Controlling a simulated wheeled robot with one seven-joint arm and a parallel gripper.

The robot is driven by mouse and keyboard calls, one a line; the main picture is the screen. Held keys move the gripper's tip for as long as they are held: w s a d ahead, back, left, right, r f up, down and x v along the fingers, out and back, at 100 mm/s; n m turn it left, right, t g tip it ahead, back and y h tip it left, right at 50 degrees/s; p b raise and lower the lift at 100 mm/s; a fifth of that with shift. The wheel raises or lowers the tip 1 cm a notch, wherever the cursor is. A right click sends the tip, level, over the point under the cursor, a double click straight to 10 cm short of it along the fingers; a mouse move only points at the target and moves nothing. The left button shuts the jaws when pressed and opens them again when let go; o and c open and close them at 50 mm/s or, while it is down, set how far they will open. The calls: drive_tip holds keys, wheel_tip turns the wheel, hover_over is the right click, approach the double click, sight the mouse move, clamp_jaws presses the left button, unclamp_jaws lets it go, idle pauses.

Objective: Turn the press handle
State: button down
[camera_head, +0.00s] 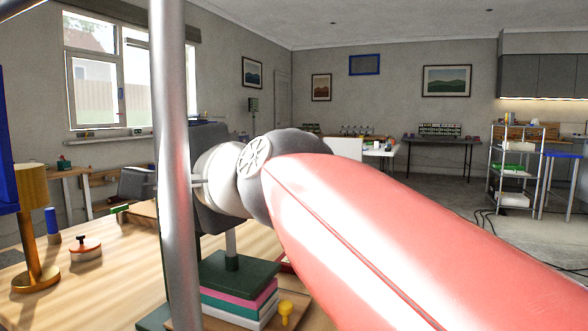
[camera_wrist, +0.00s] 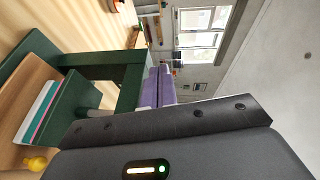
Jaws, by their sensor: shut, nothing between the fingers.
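The press shows as a dark green frame (camera_wrist: 103,66) in the wrist view, which is turned on its side. Its grey screw (camera_wrist: 92,114) also shows in the head view (camera_head: 231,241), above a dark green plate on a stack of pink, teal and white books (camera_head: 240,309). I cannot make out the press handle; my wrist and arm cover the top of the press in the head view. My gripper (camera_wrist: 160,72) shows purple fingers, shut together and empty, beside the frame's crossbar. I cannot tell whether they touch anything.
A yellow knob-like piece (camera_head: 285,313) stands beside the books. My red arm link fills the lower right of the head view.

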drive_tip(key=shift+w+a, duration=0.4)
drive_tip(key=shift+a, duration=0.2)
idle(0.5)
